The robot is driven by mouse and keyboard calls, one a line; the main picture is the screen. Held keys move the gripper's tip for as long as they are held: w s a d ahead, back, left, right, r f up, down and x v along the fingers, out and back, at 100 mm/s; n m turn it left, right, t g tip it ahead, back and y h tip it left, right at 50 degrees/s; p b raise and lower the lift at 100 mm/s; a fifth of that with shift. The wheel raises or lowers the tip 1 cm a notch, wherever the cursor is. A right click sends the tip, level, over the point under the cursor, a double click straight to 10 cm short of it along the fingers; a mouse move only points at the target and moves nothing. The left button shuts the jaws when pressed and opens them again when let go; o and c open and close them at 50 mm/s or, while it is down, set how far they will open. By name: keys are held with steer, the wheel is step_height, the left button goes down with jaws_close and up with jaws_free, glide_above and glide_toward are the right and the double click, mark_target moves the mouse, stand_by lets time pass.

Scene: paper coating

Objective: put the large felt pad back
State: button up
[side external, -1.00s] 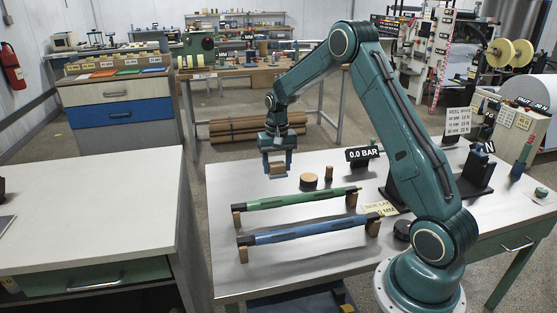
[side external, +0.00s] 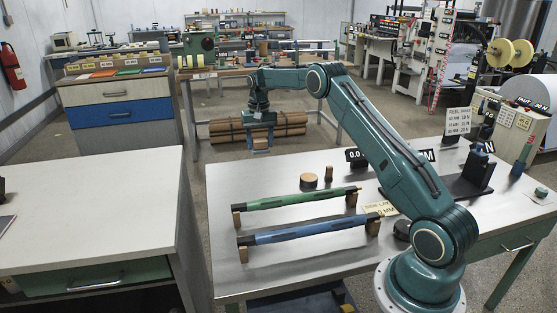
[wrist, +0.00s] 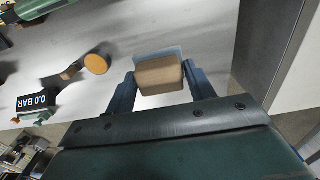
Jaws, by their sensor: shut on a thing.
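My gripper (wrist: 160,70) is shut on a tan-brown block (wrist: 161,80), which I take to be the large felt pad. One blue finger lies on each side of it, and a thin blue-grey piece (wrist: 158,53) shows just beyond it. In the side view my gripper (side external: 261,148) hangs near the far left edge of the steel bench (side external: 230,185), apparently above bench height. The pad is small and hard to make out there.
A tan disc (side external: 308,181) and a small brown piece (side external: 329,174) stand on the bench. Green (side external: 290,200) and blue (side external: 300,233) bars rest on wooden supports in front. A pressure sign (wrist: 38,101) and black stand (side external: 475,172) are to the right.

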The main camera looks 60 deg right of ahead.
steer(key=shift+w+d+r, duration=0.35)
steer(key=shift+w+d, duration=0.05)
steer(key=shift+w, duration=0.2)
steer(key=shift+w+d+r, duration=0.3)
steer(key=shift+w+d, duration=0.1)
steer(key=shift+w, duration=0.2)
steer(key=shift+f, duration=0.1)
step_height(320, 180, down, 20)
steer(key=shift+r, duration=0.1)
stand_by(0.5)
steer(key=o, duration=0.9)
steer(key=shift+o, duration=0.2)
step_height(320, 180, up, 12)
stand_by(0.4)
